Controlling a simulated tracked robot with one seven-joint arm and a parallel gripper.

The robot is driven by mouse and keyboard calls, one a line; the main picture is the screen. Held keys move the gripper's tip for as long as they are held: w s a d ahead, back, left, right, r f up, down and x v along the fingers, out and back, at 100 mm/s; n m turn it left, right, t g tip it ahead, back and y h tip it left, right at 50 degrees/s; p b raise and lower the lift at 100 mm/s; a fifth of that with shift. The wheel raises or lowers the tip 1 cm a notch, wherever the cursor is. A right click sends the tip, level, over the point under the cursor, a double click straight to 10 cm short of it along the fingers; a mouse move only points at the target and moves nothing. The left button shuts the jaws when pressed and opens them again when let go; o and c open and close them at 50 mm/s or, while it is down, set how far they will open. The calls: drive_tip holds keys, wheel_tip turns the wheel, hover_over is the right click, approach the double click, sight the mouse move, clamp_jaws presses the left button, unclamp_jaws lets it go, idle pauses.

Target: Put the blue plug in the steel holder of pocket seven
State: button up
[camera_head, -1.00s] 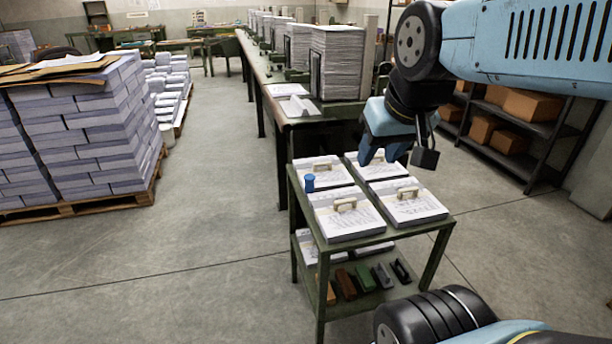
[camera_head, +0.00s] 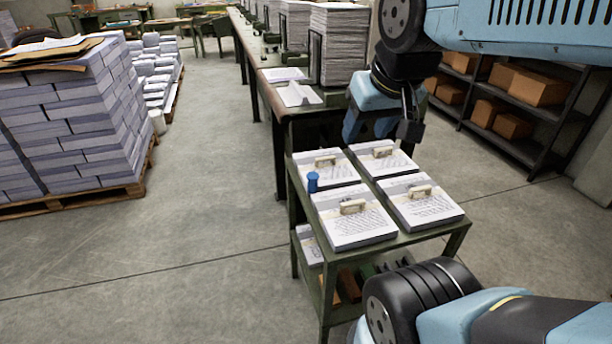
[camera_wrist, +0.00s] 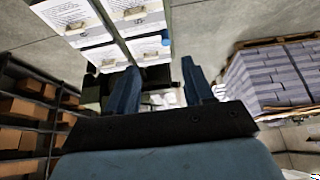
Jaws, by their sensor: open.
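The blue plug (camera_head: 313,182) stands upright at the left edge of the cart's top, beside the paper stacks. In the wrist view a small blue thing (camera_wrist: 166,39) at the edge of the stacks looks like the same plug. My gripper (camera_head: 370,128) hangs above the far end of the cart, apart from the plug, behind and to the right of it in the head view. In the wrist view its two blue fingers (camera_wrist: 160,70) are spread with nothing between them. I cannot make out the steel holder or any pocket number.
The green cart (camera_head: 435,241) carries several paper stacks (camera_head: 352,220) with pale handles on top. A long bench (camera_head: 262,62) with tall paper piles runs behind it. A loaded pallet (camera_head: 80,120) stands left, a shelf with boxes (camera_head: 540,84) right. The floor between pallet and cart is clear.

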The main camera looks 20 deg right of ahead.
drive_tip(key=shift+o, duration=0.7)
drive_tip(key=shift+w+f, duration=0.1)
drive_tip(key=shift+w, duration=0.25)
drive_tip(key=shift+o, duration=0.9)
drive_tip(key=w+f+m+g+h, duration=0.1)
drive_tip(key=w+f, duration=0.4)
drive_tip(key=w, duration=0.6)
drive_tip(key=shift+m+h, duration=0.5)
drive_tip(key=m+g, duration=0.1)
drive_tip(key=m, duration=0.1)
approach(312, 177)
drive_tip(key=shift+y, duration=0.4)
drive_tip(key=shift+d+x, duration=0.15)
drive_tip(key=shift+x, duration=1.7)
drive_tip(key=shift+d+x, duration=0.15)
drive_tip(key=shift+x, duration=1.75)
drive_tip(key=shift+d+x, duration=0.15)
drive_tip(key=shift+x, duration=1.7)
